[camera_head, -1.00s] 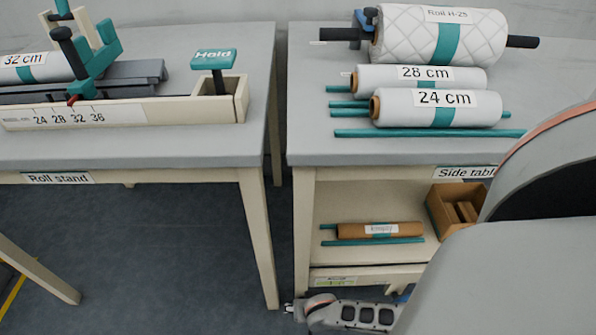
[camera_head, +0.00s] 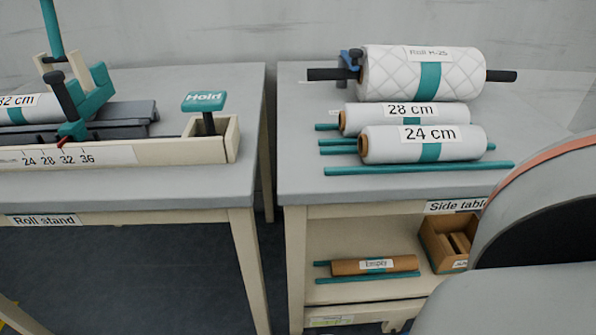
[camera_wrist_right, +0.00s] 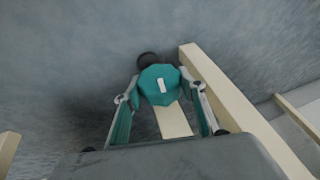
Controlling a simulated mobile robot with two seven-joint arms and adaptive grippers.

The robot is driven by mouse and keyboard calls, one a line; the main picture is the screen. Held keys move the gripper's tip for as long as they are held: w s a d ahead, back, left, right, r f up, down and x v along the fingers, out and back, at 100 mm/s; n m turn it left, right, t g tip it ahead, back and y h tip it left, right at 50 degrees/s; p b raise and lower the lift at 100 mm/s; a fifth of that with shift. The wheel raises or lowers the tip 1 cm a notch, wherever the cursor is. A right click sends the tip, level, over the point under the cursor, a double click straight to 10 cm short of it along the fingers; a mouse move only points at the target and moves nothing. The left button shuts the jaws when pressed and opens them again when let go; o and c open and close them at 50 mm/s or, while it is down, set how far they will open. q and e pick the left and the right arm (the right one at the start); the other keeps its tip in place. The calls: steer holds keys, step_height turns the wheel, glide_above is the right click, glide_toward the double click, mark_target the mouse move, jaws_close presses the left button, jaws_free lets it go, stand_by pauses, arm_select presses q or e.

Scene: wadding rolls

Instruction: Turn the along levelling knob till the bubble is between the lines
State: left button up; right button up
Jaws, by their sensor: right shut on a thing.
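A teal faceted knob (camera_wrist_right: 160,92) with a white mark on top shows in the right wrist view. No label there says which levelling knob it is. My right gripper (camera_wrist_right: 160,80) has one finger on each side of the knob and is shut on it. The bubble and its lines are in neither view. The roll stand (camera_head: 245,196) is at the left in the head view. Neither gripper shows in the head view, and my left gripper is not in view.
A pale beam (camera_wrist_right: 225,105) runs close beside the knob in the right wrist view. The side table (camera_head: 400,187) carries the quilted roll (camera_head: 385,72), the 28 cm roll (camera_head: 365,118) and the 24 cm roll (camera_head: 385,148). A gap separates the two tables.

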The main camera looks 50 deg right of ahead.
steer(key=shift+s+t+y, duration=0.1)
steer(key=shift+t+y, duration=0.2)
steer(key=shift+t, duration=0.1)
steer(key=shift+s+f+t+y, duration=0.1)
steer(key=shift+t+y, duration=0.2)
steer(key=shift+s+d+f+m+t+y+b, duration=0.1)
steer(key=shift+s+f+m+t+y+b, duration=0.1)
steer(key=shift+m+t+y+b, duration=0.25)
steer(key=shift+t+b, duration=0.35)
steer(key=shift+t, duration=0.1)
steer(key=shift+w+t+y+b, duration=0.1)
steer(key=shift+t+y+b, duration=0.3)
steer(key=shift+y, duration=0.15)
steer(key=shift+w+r+m+t+y, duration=0.15)
steer(key=shift+m+t+y, duration=0.2)
steer(key=shift+t+y, duration=0.4)
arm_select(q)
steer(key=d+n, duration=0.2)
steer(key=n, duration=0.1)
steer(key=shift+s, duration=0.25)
arm_select(e)
steer(key=shift+t, duration=0.45)
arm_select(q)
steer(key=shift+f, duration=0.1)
arm_select(e)
steer(key=shift+t, duration=0.4)
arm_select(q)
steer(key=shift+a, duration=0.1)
arm_select(e)
steer(key=shift+a, duration=0.2)
